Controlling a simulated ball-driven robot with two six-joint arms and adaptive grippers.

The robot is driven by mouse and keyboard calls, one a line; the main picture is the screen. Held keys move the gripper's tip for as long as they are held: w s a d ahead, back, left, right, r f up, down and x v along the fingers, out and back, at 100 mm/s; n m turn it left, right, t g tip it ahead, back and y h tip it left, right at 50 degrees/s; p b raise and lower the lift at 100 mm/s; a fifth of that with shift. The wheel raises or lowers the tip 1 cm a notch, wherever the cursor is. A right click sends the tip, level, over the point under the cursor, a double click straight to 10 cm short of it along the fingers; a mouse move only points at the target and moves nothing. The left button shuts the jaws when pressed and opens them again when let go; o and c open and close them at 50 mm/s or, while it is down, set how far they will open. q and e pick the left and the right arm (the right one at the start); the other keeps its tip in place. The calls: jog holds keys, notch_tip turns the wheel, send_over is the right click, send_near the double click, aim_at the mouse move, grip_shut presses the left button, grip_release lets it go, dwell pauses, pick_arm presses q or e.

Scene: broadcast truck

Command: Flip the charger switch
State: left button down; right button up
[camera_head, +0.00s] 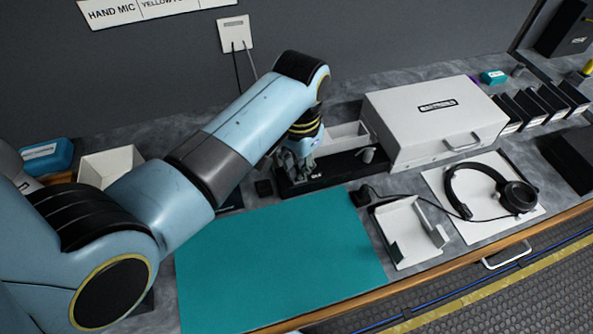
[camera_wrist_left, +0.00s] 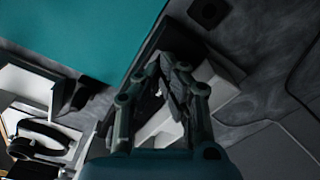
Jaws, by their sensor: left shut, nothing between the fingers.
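The charger (camera_head: 340,169) looks like a long black base on the grey counter, behind the teal mat. A small light label shows on its front and a pale knob (camera_head: 368,155) stands near its right end. I cannot pick out the switch for certain. My left gripper (camera_head: 297,172) is shut and empty, pointing down at the charger's left end. My arm hides part of that end. In the left wrist view the closed fingers (camera_wrist_left: 168,66) lie over the dark charger edge (camera_wrist_left: 150,50); whether they touch it I cannot tell. My right gripper is not in view.
A teal mat (camera_head: 275,260) lies in front. A white case (camera_head: 430,118) stands right of the charger. A white tray (camera_head: 408,235) and black headset (camera_head: 490,190) lie front right. A white open box (camera_head: 110,164) is at left. A wall socket (camera_head: 236,33) has two cables.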

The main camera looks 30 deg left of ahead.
pick_arm(q)
notch_tip(320, 180, up, 3)
jog(key=p, duration=0.3)
jog(key=shift+r+b, duration=0.15)
jog(key=shift+b, duration=0.15)
jog(key=shift+r, duration=1.85)
